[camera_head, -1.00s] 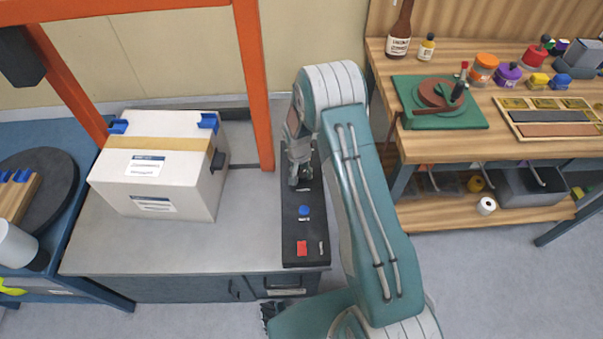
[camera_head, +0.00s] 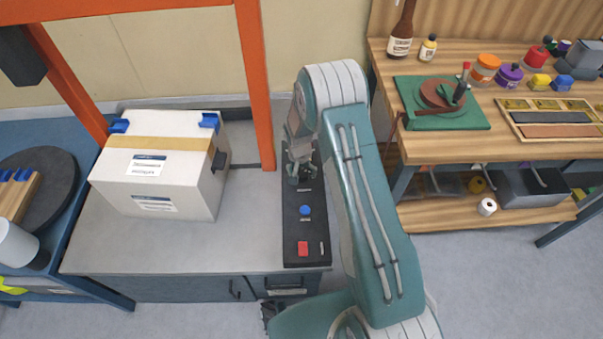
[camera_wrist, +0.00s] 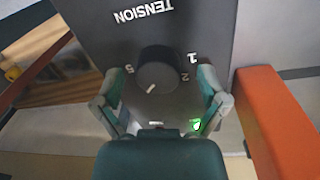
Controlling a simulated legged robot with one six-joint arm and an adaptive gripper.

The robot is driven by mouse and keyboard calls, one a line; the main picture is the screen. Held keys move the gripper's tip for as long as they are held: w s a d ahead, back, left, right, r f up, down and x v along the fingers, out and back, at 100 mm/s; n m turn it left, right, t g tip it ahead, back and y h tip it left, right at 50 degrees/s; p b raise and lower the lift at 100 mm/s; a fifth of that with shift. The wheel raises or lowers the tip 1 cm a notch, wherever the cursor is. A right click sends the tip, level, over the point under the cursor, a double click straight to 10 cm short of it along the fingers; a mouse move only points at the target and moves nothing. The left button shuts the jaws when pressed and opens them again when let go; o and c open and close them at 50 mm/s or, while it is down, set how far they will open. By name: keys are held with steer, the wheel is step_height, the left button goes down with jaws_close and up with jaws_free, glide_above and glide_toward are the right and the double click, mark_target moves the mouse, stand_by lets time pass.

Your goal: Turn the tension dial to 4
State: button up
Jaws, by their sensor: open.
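The tension dial (camera_wrist: 157,72) is a round black knob in the wrist view, on a dark panel marked TENSION (camera_wrist: 143,12). Its white pointer line points down and slightly left in that picture. A 5 shows left of the knob, and 1 and 2 show on its right; I cannot make out a 3 or 4. My gripper (camera_wrist: 162,82) is open, with one finger on each side of the dial; I cannot tell whether they touch it. In the head view my gripper (camera_head: 300,172) is over the far part of the black control panel (camera_head: 291,232), hiding the dial.
The panel also carries a blue button (camera_head: 305,210) and a red one (camera_head: 303,248). A white box (camera_head: 195,190) stands to its left, with an orange post (camera_head: 257,100) behind. A wooden workbench (camera_head: 430,148) is to the right.

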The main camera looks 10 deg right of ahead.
mark_target(299, 173)
step_height(299, 173, up, 12)
steer(key=shift+w+a+f, duration=0.2)
steer(key=shift+a+f, duration=0.05)
steer(key=shift+a, duration=0.2)
